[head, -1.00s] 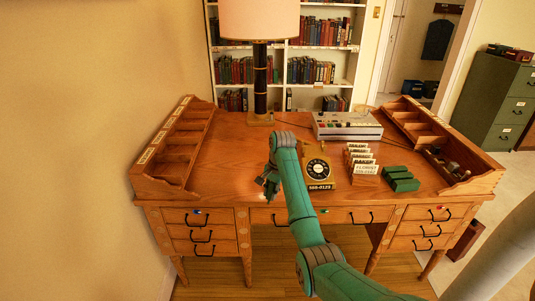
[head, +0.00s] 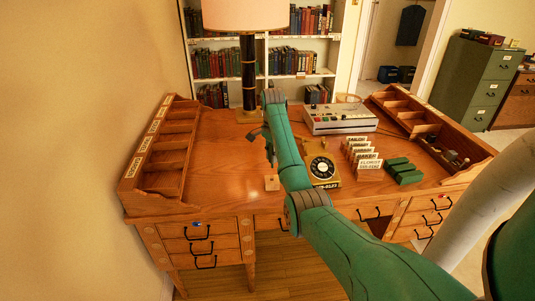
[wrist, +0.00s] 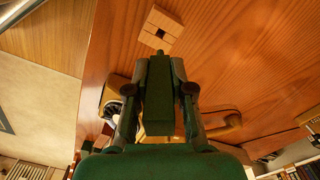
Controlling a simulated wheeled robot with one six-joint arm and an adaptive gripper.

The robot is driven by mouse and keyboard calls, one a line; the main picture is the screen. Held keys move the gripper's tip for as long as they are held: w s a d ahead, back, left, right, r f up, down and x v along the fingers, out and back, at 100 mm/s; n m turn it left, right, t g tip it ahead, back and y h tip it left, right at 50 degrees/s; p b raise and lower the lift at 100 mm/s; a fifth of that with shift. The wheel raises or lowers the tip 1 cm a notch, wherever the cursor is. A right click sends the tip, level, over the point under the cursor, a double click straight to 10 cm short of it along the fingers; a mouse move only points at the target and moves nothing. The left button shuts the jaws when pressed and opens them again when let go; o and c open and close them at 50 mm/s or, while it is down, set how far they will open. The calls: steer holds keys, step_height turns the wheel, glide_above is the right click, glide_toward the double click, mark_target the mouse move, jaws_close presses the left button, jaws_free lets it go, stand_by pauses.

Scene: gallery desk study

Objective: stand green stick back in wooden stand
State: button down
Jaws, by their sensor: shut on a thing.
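A green stick (wrist: 158,105) sits between the fingers of my gripper (wrist: 158,72) in the wrist view, and the gripper is shut on it. The wooden stand (head: 271,183) is a small light block with a square hole on top, near the desk's front edge. It also shows in the wrist view (wrist: 160,28), beyond the fingertips, with its hole empty. In the head view my gripper (head: 266,147) is above the desk, farther back than the stand and apart from it. The stick is hard to make out there.
A telephone (head: 322,170) stands right of the stand, beside card holders (head: 362,154) and green blocks (head: 403,171). A lamp (head: 248,72) and a console (head: 340,118) are farther back. Slotted racks (head: 165,150) line the desk's sides. The desk left of the stand is clear.

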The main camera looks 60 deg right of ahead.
steer(key=shift+a, duration=0.1)
steer(key=shift+f, duration=2.5)
steer(key=shift+f, duration=1.8)
steer(key=c, duration=0.9)
jaws_free()
steer(key=shift+c, duration=0.2)
steer(key=shift+r, duration=0.1)
steer(key=shift+r, duration=3.65)
